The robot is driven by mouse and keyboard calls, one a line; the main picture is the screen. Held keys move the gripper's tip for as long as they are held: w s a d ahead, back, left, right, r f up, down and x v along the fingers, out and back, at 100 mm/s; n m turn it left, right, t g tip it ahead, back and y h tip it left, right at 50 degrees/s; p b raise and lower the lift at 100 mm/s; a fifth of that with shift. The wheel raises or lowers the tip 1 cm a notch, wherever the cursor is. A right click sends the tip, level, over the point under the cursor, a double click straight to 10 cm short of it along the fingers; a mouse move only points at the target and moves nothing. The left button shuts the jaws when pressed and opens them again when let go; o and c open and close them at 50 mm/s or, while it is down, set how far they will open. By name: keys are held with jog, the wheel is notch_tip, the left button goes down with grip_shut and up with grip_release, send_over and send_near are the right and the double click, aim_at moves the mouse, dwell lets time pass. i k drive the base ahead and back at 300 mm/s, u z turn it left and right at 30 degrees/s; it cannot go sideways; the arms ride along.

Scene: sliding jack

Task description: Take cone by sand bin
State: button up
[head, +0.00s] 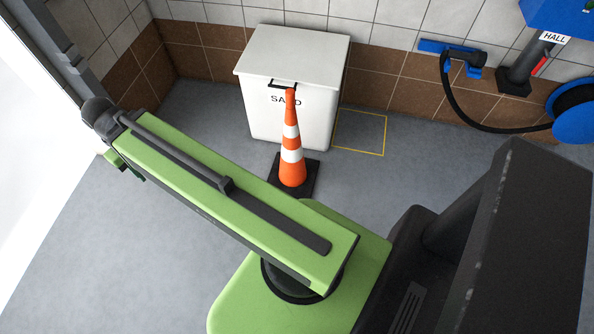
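The orange cone (292,172) with white bands stands upright on its dark square base on the grey floor. It is just in front of the white sand bin (262,112), and its tip overlaps the bin's front in the picture. The bin has a closed lid, a dark handle and the lettering "SAND", partly hidden by the cone. My green arm reaches to the upper left, and its upper link passes left of the cone, covering floor near the cone's base.
A yellow outlined square (360,132) lies empty on the floor right of the bin. A blue wall bracket (450,47) with a dark hose leads to a blue reel (575,112) at right. A tiled wall (390,50) closes the back. Floor at left is clear.

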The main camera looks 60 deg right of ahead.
aim_at(295, 174)
jog(key=z, duration=0.15)
jog(key=i, duration=0.9)
jog(key=u, duration=0.05)
